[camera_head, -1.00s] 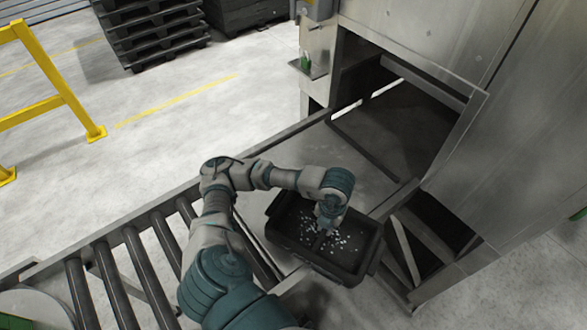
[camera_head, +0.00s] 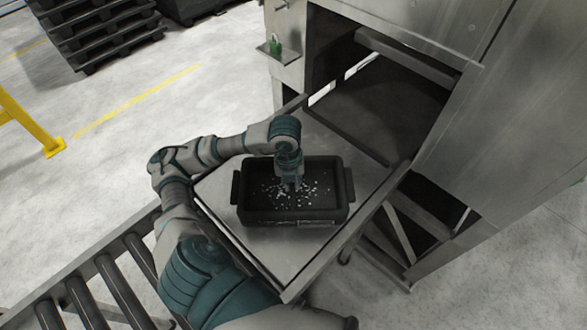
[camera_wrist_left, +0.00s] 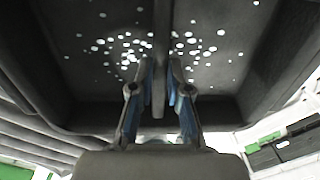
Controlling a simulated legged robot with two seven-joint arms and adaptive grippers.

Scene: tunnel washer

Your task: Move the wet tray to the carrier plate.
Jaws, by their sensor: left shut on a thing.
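The wet tray (camera_head: 250,218) is a dark, rectangular tub with end lugs and white drops or specks on its floor. It appears level above or on the flat grey metal plate (camera_head: 285,268), apparently the carrier plate, before the machine opening; I cannot tell if they touch. My left gripper (camera_head: 291,186) reaches down into the tray's middle. In the left wrist view my left gripper (camera_wrist_left: 161,72) is shut on the tray's thin central rib (camera_wrist_left: 160,30), a finger on each side. My right gripper is not in view.
A roller conveyor (camera_head: 100,290) runs at lower left. The metal machine (camera_head: 490,130) stands at right, its opening (camera_head: 385,105) behind the plate. A yellow rail (camera_head: 30,125) and stacked dark pallets (camera_head: 95,25) stand at left on clear floor.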

